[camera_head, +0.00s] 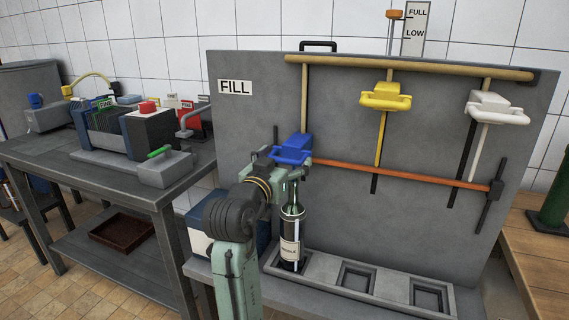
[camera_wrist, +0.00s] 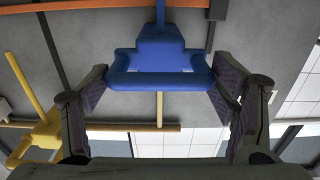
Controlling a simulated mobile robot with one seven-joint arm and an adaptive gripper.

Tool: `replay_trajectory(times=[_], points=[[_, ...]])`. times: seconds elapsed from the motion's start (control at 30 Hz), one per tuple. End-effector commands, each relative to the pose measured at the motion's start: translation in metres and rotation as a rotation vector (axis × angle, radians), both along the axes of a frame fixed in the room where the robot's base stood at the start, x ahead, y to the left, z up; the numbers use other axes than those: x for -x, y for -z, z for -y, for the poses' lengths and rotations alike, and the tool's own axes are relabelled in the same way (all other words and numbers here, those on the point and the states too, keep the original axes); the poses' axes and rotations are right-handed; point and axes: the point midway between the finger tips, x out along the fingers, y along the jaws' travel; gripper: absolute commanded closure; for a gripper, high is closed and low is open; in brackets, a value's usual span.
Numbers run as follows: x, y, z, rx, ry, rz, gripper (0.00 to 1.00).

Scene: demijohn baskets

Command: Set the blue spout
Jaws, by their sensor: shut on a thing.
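The blue spout (camera_head: 292,148) is on the left of the grey FILL panel in the head view, in front of the orange-red bar. In the wrist view, the blue spout (camera_wrist: 160,50) fills the top middle, with its loop handle between my two finger pads. My gripper (camera_wrist: 160,82) is shut on this handle, one pad against each side. In the head view my gripper (camera_head: 283,164) is partly hidden behind my own wrist. A dark bottle (camera_head: 291,235) with a pale label stands upright below the blue spout, in the tray's left recess.
The yellow spout (camera_head: 386,97) and white spout (camera_head: 495,107) hang higher on the panel (camera_head: 420,210), to the right. The tray (camera_head: 318,267) has two empty recesses right of the bottle. A workbench (camera_head: 60,158) with machines stands at left.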

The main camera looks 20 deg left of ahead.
Motion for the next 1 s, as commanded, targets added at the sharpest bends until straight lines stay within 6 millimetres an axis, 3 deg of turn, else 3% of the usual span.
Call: replay_trajectory(times=[0.03, 0.2, 0.5, 0.7, 1.0], points=[[0.000, -0.022, 0.000, -0.006, -0.002, 0.002, 0.71], [0.000, -0.069, 0.000, -0.006, -0.002, 0.003, 0.71], [0.000, -0.134, -0.001, -0.007, -0.002, 0.004, 0.71], [0.000, -0.153, -0.001, -0.006, -0.003, 0.003, 0.71], [0.000, -0.159, -0.001, -0.007, -0.004, 0.008, 0.71]])
